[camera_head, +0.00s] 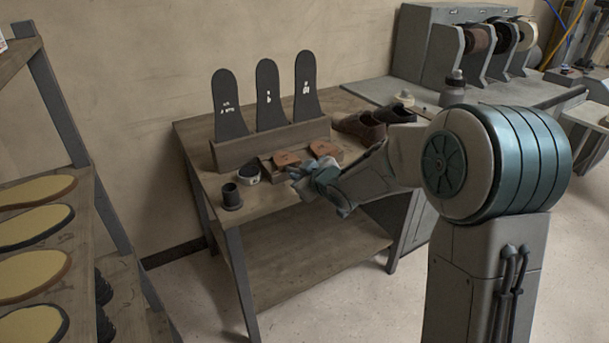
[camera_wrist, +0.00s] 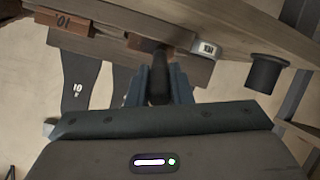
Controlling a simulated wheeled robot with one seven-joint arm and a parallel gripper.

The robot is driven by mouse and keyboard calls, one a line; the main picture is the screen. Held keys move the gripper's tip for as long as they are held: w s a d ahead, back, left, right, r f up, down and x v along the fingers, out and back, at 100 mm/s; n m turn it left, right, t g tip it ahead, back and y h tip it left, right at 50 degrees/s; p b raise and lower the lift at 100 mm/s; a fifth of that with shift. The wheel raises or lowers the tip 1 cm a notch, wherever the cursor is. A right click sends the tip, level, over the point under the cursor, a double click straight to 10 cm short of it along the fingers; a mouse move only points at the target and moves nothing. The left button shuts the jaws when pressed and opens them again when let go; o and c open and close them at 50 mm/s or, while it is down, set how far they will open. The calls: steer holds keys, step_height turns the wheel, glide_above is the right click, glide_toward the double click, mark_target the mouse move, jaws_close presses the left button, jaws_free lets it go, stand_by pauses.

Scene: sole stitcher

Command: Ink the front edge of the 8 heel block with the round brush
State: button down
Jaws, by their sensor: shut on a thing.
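Two brown heel blocks, a left one (camera_head: 287,159) and a right one (camera_head: 323,148), sit on a low wooden stand on the bench. My gripper (camera_head: 303,177) is at the bench's front, just before the left block. In the wrist view my gripper (camera_wrist: 160,74) is shut on the round brush, whose dark handle (camera_wrist: 158,88) shows. Its bristles are hidden, and I cannot tell whether they touch the block.
A round tin (camera_head: 248,173) with a pale label and a dark cup (camera_head: 232,196) stand left of the blocks. A wooden rack (camera_head: 236,155) with three dark sole templates stands behind. Brown shoes (camera_head: 360,126) lie to the right. Shelves with soles (camera_head: 38,226) stand far left.

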steer(key=shift+s+a, duration=0.2)
steer(key=shift+a, duration=0.15)
steer(key=shift+a, duration=0.1)
steer(key=shift+w+d+r+p, duration=0.1)
steer(key=shift+w+d+p, duration=0.4)
steer(key=shift+d, duration=0.2)
steer(key=shift+w+d+p, duration=0.4)
steer(key=shift+d+p, duration=0.1)
steer(key=shift+d, duration=0.2)
steer(key=shift+w+d, duration=0.1)
steer(key=shift+w+d+p, duration=0.35)
steer(key=shift+d+p, duration=0.25)
steer(key=shift+d, duration=0.05)
